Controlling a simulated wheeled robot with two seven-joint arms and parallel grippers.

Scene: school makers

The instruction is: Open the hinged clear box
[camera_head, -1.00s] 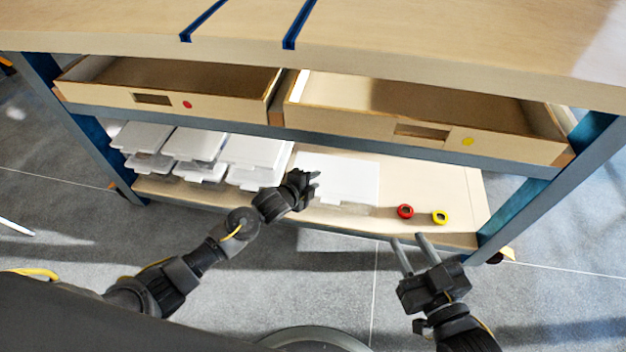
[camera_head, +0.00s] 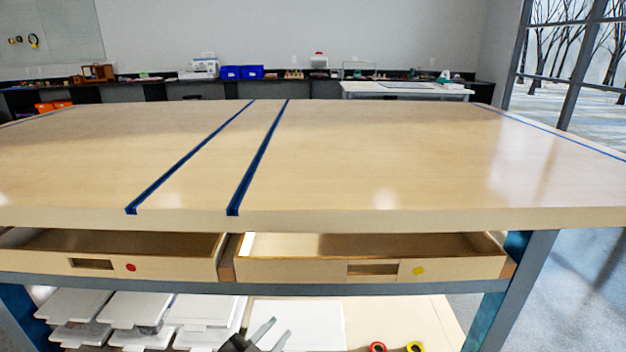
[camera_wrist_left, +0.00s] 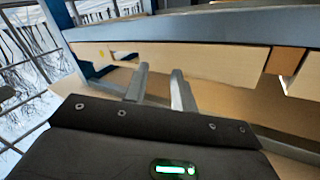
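A wide, flat box with a white-looking lid (camera_head: 318,318) lies alone on the lower shelf, right of the stacked boxes; it seems to be the hinged box. Its lid looks flat and shut. Its front is cut off by the picture's lower edge. My left gripper (camera_head: 271,334) is in front of the box's left part in the head view, fingers apart and empty. In the left wrist view the same gripper (camera_wrist_left: 158,80) has its two fingers apart with nothing between them, toward the wooden drawer fronts. I cannot tell whether it touches the box. My right gripper is out of view.
Several stacked white-lidded boxes (camera_head: 135,309) stand left on the shelf. A red ring (camera_head: 377,347) and a yellow ring (camera_head: 415,347) lie to the right. Above, two drawers, left (camera_head: 110,266) and right (camera_head: 330,269), stand open under the tabletop (camera_head: 380,165), which is clear.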

